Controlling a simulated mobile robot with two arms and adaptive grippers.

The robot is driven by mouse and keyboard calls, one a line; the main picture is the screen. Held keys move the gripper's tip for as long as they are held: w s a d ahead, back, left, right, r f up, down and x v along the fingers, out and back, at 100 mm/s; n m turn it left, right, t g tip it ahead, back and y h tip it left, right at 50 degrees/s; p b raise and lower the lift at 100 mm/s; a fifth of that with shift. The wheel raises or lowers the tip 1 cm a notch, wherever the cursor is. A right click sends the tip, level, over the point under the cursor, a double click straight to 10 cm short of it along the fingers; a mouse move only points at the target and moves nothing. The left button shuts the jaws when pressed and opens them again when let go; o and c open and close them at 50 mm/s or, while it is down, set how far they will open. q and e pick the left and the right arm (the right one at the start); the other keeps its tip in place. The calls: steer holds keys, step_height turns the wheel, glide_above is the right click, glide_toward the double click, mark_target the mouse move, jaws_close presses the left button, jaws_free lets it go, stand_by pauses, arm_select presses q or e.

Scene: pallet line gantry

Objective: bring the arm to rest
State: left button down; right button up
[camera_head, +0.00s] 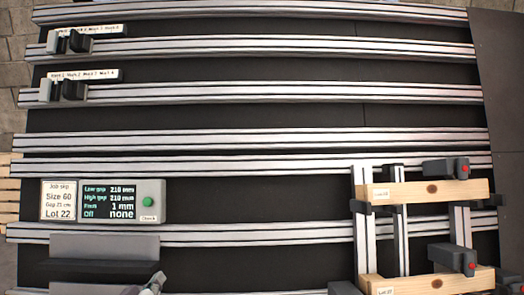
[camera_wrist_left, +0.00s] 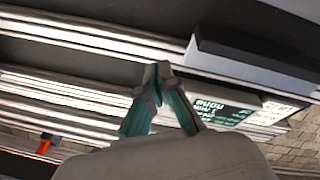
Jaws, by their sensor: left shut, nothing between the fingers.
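My left gripper (camera_head: 152,284) shows at the bottom edge of the head view, just beside the right end of a grey, box-like ledge (camera_head: 105,246). In the left wrist view its two teal-and-grey fingers (camera_wrist_left: 161,68) meet at the tips. It is shut with nothing between the fingers. The rest of the left arm is mostly out of the head view. My right gripper is in neither view.
A job slip (camera_head: 58,200) and a display panel (camera_head: 122,200) with a green button lie above the ledge. Several metal rails cross the dark bed. Wooden blocks (camera_head: 425,192) sit in a clamp frame at right. Small stops (camera_head: 70,42) stand upper left.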

arm_select(q)
steer(key=s+d+f+m+g, duration=0.25)
steer(key=s+f+g, duration=0.2)
steer(key=s, duration=0.65)
steer(key=s+d+f+m+g, duration=0.1)
steer(key=s+f+m+g, duration=0.3)
steer(key=s, duration=0.6)
steer(key=s+d+f+m+g, duration=0.1)
steer(key=s+d+f+g, duration=0.15)
steer(key=s+f, duration=0.6)
steer(key=s+f+g+b, duration=0.1)
steer(key=s+f+b, duration=0.1)
steer(key=f, duration=1.2)
steer(key=s+f+g+b, duration=0.1)
steer(key=s+f+b, duration=0.1)
steer(key=f, duration=1.2)
steer(key=s+a+f+g+b, duration=0.1)
steer(key=s+a+f+b, duration=0.2)
steer(key=s+f, duration=1.3)
step_height(320, 180, down, 3)
steer(key=shift+f+m, duration=0.1)
steer(key=shift+m, duration=0.25)
steer(key=shift+s, duration=0.1)
